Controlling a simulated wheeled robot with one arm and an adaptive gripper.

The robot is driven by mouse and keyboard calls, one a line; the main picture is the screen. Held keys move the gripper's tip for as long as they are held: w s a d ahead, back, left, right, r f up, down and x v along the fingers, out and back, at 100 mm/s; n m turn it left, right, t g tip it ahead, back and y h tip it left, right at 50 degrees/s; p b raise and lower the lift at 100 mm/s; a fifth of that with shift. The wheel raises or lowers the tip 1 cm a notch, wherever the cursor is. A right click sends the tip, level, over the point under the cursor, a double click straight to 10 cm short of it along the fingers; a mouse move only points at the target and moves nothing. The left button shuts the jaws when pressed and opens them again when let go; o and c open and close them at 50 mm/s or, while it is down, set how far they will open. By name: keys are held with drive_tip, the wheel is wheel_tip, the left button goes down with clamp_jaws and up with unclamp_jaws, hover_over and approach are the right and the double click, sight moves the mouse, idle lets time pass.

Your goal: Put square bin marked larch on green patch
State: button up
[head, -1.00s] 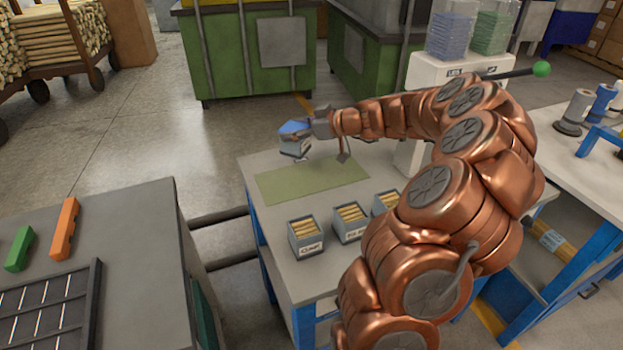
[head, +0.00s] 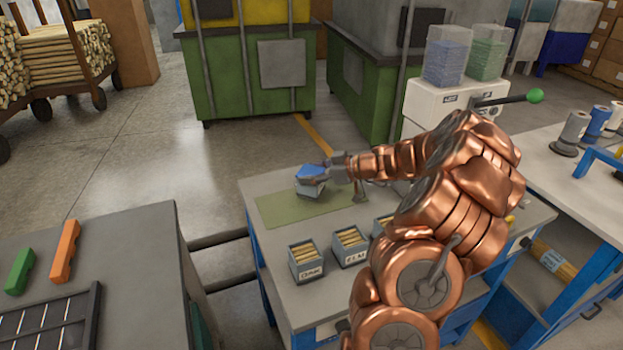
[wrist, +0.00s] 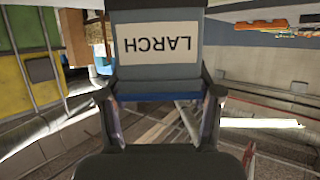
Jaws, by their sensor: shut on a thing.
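The square grey bin marked LARCH (head: 310,189) is in my gripper (head: 325,172) over the green patch (head: 275,209) on the grey table. In the wrist view the bin (wrist: 157,14) shows its white LARCH label upside down, and the fingers of my gripper (wrist: 158,100) are shut on it. A blue part shows at the bin's top in the head view. The bin is over the back part of the patch; I cannot tell whether its base touches it. Part of the patch behind the bin is hidden.
Bins of wood pieces stand in front of the patch, one at the left (head: 306,262) and one beside it (head: 349,246); another is partly hidden by my arm. A white machine (head: 432,101) with a green-knobbed lever stands behind. The patch's left part is clear.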

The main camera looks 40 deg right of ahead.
drive_tip(key=shift+f, duration=1.2)
drive_tip(key=shift+f, duration=0.1)
drive_tip(key=o, duration=1.2)
drive_tip(key=shift+o, duration=0.2)
drive_tip(key=shift+r, duration=0.2)
